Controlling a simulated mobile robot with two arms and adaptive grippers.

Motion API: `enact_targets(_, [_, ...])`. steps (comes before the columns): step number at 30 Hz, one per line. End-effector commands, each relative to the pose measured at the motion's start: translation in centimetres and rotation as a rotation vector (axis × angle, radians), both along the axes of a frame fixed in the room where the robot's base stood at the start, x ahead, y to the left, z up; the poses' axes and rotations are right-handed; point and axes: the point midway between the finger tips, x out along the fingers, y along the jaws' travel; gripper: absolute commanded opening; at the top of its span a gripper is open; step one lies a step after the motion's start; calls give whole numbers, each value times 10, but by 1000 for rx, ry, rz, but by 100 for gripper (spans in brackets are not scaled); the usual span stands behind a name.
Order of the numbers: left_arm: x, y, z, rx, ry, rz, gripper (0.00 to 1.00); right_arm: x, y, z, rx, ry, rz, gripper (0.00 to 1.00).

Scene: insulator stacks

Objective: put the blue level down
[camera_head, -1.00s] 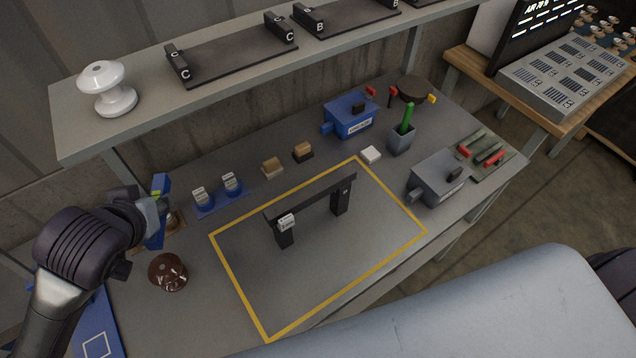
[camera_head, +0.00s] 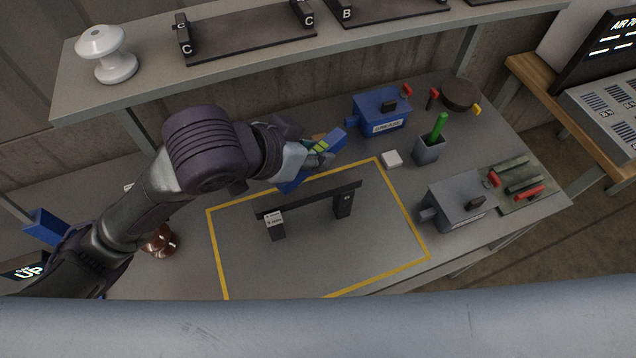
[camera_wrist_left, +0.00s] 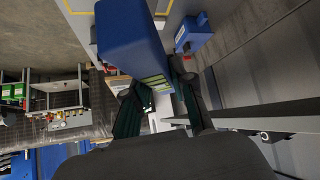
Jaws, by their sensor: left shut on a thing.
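The blue level (camera_head: 328,146) is a blue bar with yellow-green vials. My left gripper (camera_head: 304,161) is shut on it and holds it tilted above the bench, behind the black stand (camera_head: 308,197). In the left wrist view the level (camera_wrist_left: 133,38) is large and close, between the dark fingers of the left gripper (camera_wrist_left: 152,105). The fingers and wrist hide part of the level in the head view. The black stand bridges the yellow-outlined area (camera_head: 427,240) on the grey bench (camera_head: 325,255). My right gripper is not in view.
A blue box (camera_head: 380,112), a white block (camera_head: 391,159) and a grey cup (camera_head: 428,151) with a green item stand right of the gripper. A grey box (camera_head: 457,202) is farther right. The shelf (camera_head: 150,68) overhangs behind. The outlined area's front is clear.

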Motion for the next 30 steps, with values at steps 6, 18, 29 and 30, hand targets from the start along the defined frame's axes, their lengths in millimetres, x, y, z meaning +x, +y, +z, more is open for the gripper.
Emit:
enact_targets(6, [-50,-60,6,10,-20,-334,0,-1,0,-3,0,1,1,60])
enact_targets(18, [-36,-42,-22,22,-16,-437,0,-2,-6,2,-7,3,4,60])
enact_targets(29, [11,3,-60,19,-21,-441,0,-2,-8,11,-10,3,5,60])
enact_targets(30, [13,5,-62,19,-21,-442,0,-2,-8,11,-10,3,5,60])
